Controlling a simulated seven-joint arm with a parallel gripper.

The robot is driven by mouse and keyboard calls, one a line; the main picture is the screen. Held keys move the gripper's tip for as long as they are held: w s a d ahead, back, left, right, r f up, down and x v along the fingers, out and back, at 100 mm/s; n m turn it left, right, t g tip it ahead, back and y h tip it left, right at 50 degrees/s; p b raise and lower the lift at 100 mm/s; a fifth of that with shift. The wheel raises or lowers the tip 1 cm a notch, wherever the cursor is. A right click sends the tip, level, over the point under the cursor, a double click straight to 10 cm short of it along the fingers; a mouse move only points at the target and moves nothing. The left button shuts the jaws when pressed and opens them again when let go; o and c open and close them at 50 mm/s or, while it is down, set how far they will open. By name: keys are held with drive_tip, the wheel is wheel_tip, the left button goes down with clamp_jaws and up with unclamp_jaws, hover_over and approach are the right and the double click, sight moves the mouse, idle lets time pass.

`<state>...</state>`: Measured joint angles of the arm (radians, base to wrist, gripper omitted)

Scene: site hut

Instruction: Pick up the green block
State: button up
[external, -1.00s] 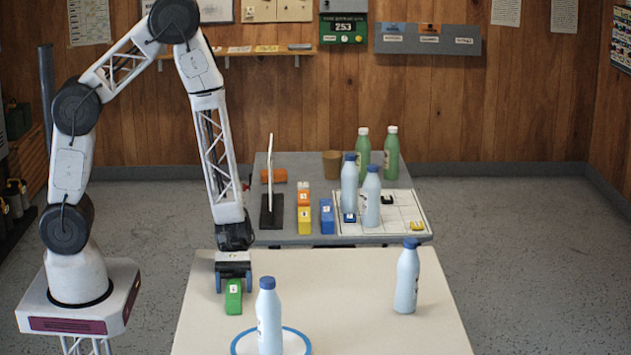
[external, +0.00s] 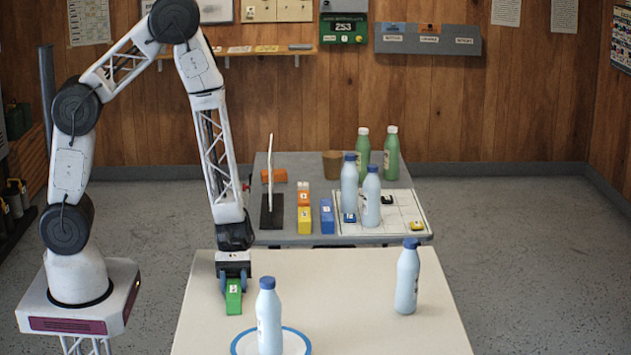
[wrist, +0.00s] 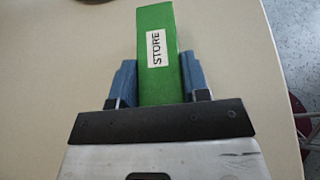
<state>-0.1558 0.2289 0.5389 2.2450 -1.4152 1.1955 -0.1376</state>
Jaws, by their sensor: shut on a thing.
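The green block (external: 233,299) lies on the cream table near its left edge. In the wrist view the green block (wrist: 158,50) carries a white label reading "STORE". My gripper (external: 233,284) is down at the block's far end. In the wrist view the blue fingers of my gripper (wrist: 158,80) are on both sides of the block, shut on it. The block appears to be still at table level; I cannot tell any gap under it. Its end nearest the palm is hidden by the gripper.
A blue-capped bottle (external: 269,318) stands on a blue-rimmed disc (external: 241,344) right of the block. Another bottle (external: 407,277) stands at the table's right. A grey table (external: 285,237) behind holds coloured blocks, bottles and a grid board (external: 408,222). The cream table's middle (external: 335,290) is clear.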

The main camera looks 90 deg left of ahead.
drive_tip(key=shift+r, duration=0.15)
drive_tip(key=shift+r, duration=1)
drive_tip(key=shift+s+a+r, duration=0.15)
drive_tip(key=shift+s+r, duration=0.35)
drive_tip(key=shift+r, duration=0.15)
drive_tip(key=s+a+r, duration=0.1)
drive_tip(key=s+a, duration=0.1)
drive_tip(key=s, duration=1.2)
drive_tip(key=shift+s+a+r, duration=0.2)
drive_tip(key=shift+s+a, duration=0.1)
drive_tip(key=shift+s, duration=0.05)
